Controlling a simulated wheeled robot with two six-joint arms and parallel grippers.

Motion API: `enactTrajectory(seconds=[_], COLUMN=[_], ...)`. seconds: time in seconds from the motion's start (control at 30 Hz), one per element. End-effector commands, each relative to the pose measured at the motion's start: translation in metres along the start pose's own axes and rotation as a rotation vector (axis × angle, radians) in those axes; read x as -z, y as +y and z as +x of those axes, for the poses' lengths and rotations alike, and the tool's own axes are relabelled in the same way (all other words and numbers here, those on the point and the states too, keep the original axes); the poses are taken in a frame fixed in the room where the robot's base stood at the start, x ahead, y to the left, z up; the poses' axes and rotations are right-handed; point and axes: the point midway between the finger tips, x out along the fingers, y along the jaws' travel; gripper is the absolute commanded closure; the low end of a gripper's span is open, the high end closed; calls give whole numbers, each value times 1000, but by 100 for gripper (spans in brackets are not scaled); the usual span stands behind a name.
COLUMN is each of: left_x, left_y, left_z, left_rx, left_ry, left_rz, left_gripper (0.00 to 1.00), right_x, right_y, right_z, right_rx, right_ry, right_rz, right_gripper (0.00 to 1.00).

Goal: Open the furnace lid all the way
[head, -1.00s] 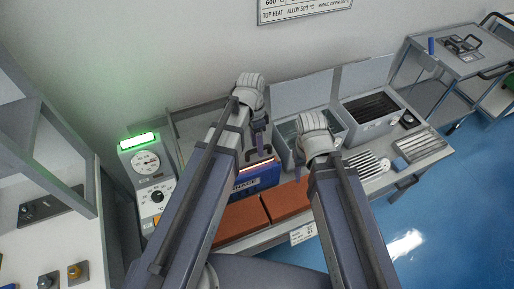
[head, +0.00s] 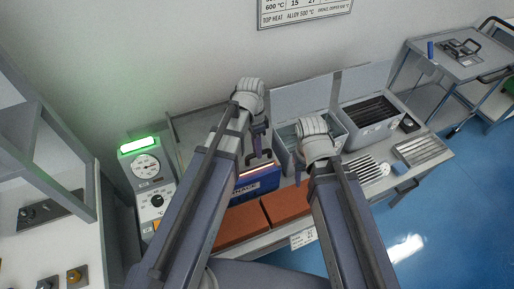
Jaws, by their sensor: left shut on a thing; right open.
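The blue furnace (head: 262,185) stands on the bench in the middle of the head view, partly hidden by my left arm. An orange glow shows along its top edge, so the lid is at least partly raised; its exact angle is hard to see. My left gripper (head: 258,152) is just above the back of the furnace, shut on what looks like the lid's handle, which is mostly hidden. My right gripper (head: 299,170) is open and empty to the right of the furnace, largely hidden behind its own wrist.
Red-brown bricks (head: 285,204) lie in front of the furnace. A control unit (head: 146,168) with a green-lit display stands left. Grey open-lidded tanks, one at the right (head: 370,118), stand behind a slotted rack (head: 366,168) and a tray (head: 420,149).

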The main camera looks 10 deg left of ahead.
Motion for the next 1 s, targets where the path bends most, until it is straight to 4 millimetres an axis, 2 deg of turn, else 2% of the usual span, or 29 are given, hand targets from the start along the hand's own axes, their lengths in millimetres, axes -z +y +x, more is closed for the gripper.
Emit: enactTrajectory(seconds=[0.87, 1.0], left_x=[0, 1], left_y=[0, -10], left_z=[0, -2], left_rx=[0, 1], left_ry=[0, 0], left_rz=[0, -2], left_gripper=[100, 100], right_x=[0, 0], right_y=[0, 0], right_z=[0, 0], right_rx=[0, 0], right_ry=[0, 0], right_rz=[0, 0], right_gripper=[50, 50])
